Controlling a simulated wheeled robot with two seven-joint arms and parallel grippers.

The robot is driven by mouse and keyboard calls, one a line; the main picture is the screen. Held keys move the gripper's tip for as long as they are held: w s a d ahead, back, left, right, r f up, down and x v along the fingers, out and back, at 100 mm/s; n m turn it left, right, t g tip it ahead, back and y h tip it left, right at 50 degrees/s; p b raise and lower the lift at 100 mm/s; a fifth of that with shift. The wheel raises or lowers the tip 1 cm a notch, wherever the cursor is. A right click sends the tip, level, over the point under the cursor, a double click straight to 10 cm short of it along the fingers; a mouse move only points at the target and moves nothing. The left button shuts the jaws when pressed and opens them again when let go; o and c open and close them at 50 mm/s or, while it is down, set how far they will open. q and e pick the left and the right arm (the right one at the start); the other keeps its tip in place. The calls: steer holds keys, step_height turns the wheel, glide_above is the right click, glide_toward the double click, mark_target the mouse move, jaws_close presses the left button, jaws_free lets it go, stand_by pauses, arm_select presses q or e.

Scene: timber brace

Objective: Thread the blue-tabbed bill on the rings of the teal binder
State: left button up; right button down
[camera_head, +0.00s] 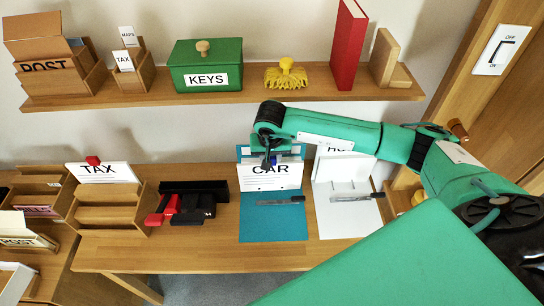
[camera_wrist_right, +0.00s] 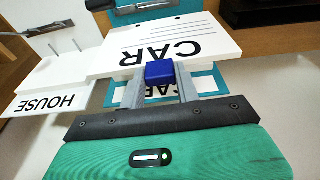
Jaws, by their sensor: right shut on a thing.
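The teal binder (camera_head: 272,228) lies open on the desk, its back part upright against the wall and a metal ring bar (camera_head: 280,202) across its flat part. The ring bar also shows in the right wrist view (camera_wrist_right: 145,9). A white bill (camera_head: 258,180) printed CAR is held above the binder, in front of its upright part. My right gripper (camera_wrist_right: 160,80) is shut on the bill's blue tab (camera_wrist_right: 160,73). Small dark marks show along the bill's far edge (camera_wrist_right: 165,40). Whether the bill touches the rings is unclear. My left gripper is not in view.
A white binder (camera_head: 347,212) marked HOUSE in the wrist view (camera_wrist_right: 45,102) lies right of the teal one. Black and red items (camera_head: 185,205) and a TAX tray (camera_head: 108,205) stand to the left. A shelf (camera_head: 220,97) hangs above. The front desk strip is clear.

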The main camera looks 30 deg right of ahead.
mark_target(271, 175)
steer(key=shift+w+d+f, duration=0.1)
steer(key=shift+d+f, duration=0.25)
steer(key=shift+b, duration=0.55)
step_height(271, 175, down, 4)
steer(key=b, duration=0.4)
steer(key=shift+r, duration=0.25)
steer(key=shift+f+b, duration=0.9)
steer(key=shift+f, duration=0.15)
steer(key=shift+f+b, duration=0.2)
steer(key=shift+b, duration=0.3)
